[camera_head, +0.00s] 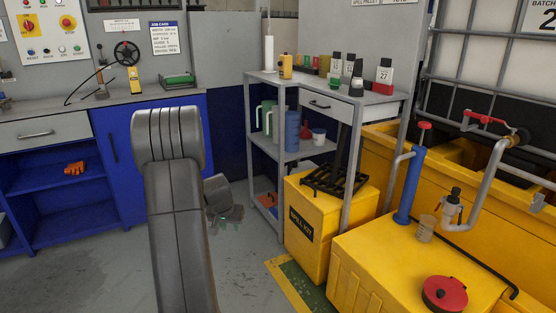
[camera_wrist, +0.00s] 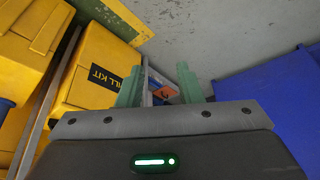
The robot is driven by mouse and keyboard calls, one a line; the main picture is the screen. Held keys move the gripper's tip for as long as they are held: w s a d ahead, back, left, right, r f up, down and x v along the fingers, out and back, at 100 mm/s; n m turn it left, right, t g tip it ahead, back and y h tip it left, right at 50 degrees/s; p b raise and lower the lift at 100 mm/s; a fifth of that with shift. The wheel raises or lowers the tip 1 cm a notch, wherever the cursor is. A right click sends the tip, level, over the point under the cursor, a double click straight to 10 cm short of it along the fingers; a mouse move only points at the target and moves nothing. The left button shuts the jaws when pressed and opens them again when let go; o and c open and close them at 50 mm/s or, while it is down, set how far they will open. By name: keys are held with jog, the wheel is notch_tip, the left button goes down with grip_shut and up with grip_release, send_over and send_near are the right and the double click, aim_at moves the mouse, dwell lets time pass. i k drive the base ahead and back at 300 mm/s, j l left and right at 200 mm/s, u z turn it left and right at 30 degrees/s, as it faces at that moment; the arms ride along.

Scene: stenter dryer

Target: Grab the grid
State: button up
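The grid (camera_head: 336,180) is a black barred rack lying on top of the yellow spill kit box (camera_head: 305,232), right of centre in the head view. My gripper (camera_head: 225,222) is low over the floor, left of the box and apart from the grid. It is partly hidden behind my arm. In the wrist view its two green fingers (camera_wrist: 160,86) stand apart with nothing held between them. The spill kit box also shows at the left of the wrist view (camera_wrist: 92,72); I cannot make out the grid there.
A yellow tank (camera_head: 400,265) with pipework fills the right. Blue cabinets (camera_head: 120,145) stand left. Grey floor (camera_head: 90,275) is clear.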

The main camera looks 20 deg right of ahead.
aim_at(314, 179)
jog(key=i+l+z, duration=0.35)
jog(key=i+z, duration=0.3)
jog(key=i, duration=0.25)
jog(key=i+z, duration=0.35)
jog(key=i+l+z, duration=0.1)
jog(key=i, duration=0.25)
